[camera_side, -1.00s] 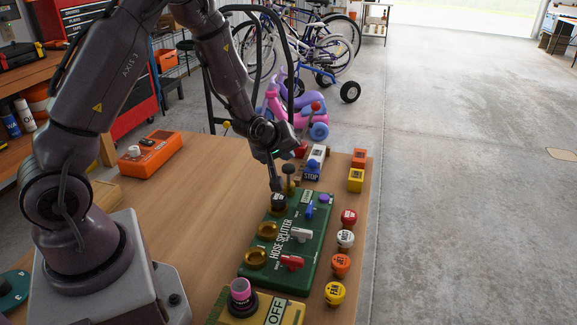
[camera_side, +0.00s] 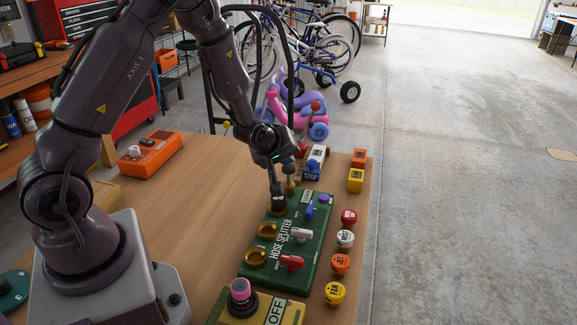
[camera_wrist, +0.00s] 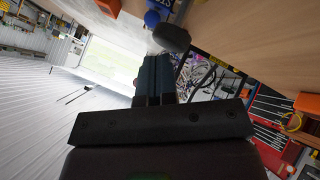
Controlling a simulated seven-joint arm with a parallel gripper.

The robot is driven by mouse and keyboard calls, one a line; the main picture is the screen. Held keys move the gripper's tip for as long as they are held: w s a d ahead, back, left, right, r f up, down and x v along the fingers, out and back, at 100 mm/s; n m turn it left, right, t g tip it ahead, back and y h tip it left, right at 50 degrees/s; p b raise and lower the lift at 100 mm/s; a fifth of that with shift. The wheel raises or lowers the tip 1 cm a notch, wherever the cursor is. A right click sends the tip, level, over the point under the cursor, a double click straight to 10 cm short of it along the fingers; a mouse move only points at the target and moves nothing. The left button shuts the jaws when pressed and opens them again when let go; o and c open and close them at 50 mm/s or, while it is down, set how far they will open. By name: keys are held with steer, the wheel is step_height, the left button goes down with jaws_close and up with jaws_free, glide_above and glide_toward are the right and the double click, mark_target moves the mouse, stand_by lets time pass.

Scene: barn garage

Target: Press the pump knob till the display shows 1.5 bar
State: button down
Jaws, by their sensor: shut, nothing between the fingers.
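My gripper (camera_side: 276,190) is shut and empty, pointing down over the far end of the green HOSE SPLITTER box (camera_side: 258,272). Its tip is at a dark, labelled piece at the far brass ring; I cannot tell if they touch. A dark rounded knob (camera_side: 291,171) on a brass stem stands just behind, partly hidden by my gripper. In the wrist view this knob (camera_wrist: 172,37) is close beyond my shut fingers (camera_wrist: 153,75). No knob is clearly marked as the pump, and no pressure reading is legible.
An orange box (camera_side: 165,158) with a white knob is at the left. A yellow OFF box (camera_side: 292,314) with a magenta knob is in front. A STOP box (camera_side: 312,176) is behind. Several labelled round caps line the right table edge. The table's middle is bare.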

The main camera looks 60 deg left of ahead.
mark_target(286, 166)
steer(key=shift+f, duration=1.4)
stand_by(0.9)
steer(key=shift+r, duration=2.1)
steer(key=shift+r, duration=2.5)
